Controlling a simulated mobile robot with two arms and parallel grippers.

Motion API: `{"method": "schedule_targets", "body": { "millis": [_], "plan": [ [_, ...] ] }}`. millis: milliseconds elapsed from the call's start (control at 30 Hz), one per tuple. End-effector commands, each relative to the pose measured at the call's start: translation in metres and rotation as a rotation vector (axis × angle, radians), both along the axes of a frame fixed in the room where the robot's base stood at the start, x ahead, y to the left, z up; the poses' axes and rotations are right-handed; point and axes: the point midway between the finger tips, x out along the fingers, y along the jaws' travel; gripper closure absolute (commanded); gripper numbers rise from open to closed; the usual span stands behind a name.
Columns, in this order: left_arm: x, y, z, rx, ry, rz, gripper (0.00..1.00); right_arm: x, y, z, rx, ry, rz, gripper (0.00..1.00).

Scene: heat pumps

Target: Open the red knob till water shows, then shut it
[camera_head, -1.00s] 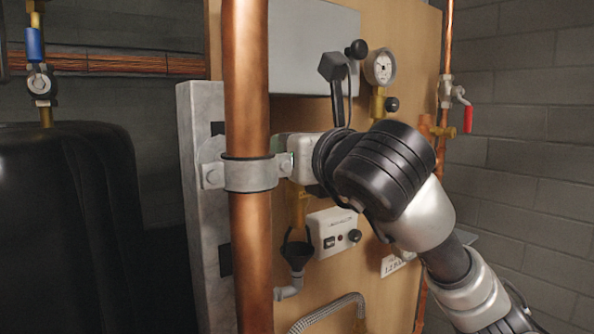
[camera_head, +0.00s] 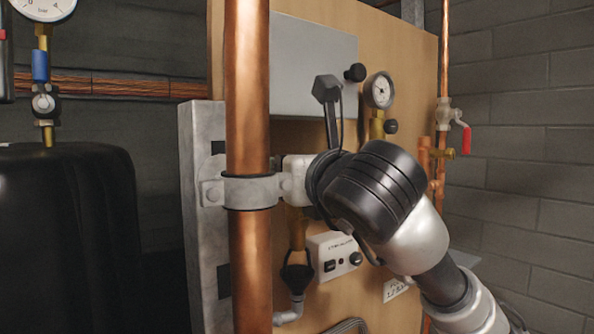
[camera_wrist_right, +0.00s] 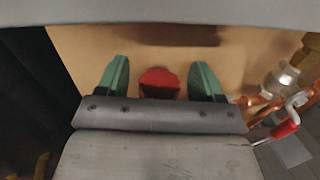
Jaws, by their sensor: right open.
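The red knob (camera_wrist_right: 160,83) shows in the right wrist view, its lower part hidden behind my gripper's grey body. My right gripper (camera_wrist_right: 160,70) is open, with one green finger on each side of the knob. Gaps show between the knob and both fingers, so I see no contact. In the head view my right wrist and the copper pipe hide the knob and fingers. A black funnel-like tundish (camera_head: 297,276) sits below my wrist, partly hidden; I can make out no water there. My left gripper is not in view.
A thick copper pipe (camera_head: 247,80) with a grey clamp (camera_head: 250,191) stands close in front. A pressure gauge (camera_head: 380,91) and a red-handled valve (camera_head: 466,138) are to the right. A white control box (camera_head: 334,258) is below my wrist. A black tank (camera_head: 65,240) stands left.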

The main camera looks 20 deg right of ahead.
Motion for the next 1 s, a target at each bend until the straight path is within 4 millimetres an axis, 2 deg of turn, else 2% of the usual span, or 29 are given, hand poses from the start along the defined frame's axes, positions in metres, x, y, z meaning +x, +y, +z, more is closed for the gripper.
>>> {"method": "schedule_targets", "body": {
  "millis": [233, 700, 833, 1000],
  "plan": [
    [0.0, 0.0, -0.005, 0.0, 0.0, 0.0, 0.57, -0.008, -0.001, 0.0, 0.002, -0.004, 0.001, 0.33],
    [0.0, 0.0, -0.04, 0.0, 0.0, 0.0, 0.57, -0.092, -0.012, -0.001, 0.0, -0.005, 0.001, 0.33],
    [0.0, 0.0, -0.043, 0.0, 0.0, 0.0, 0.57, -0.103, -0.014, -0.001, 0.0, -0.002, 0.0, 0.33],
    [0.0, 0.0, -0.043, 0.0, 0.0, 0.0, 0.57, -0.107, -0.015, 0.0, 0.0, -0.001, 0.0, 0.33]
  ]
}}
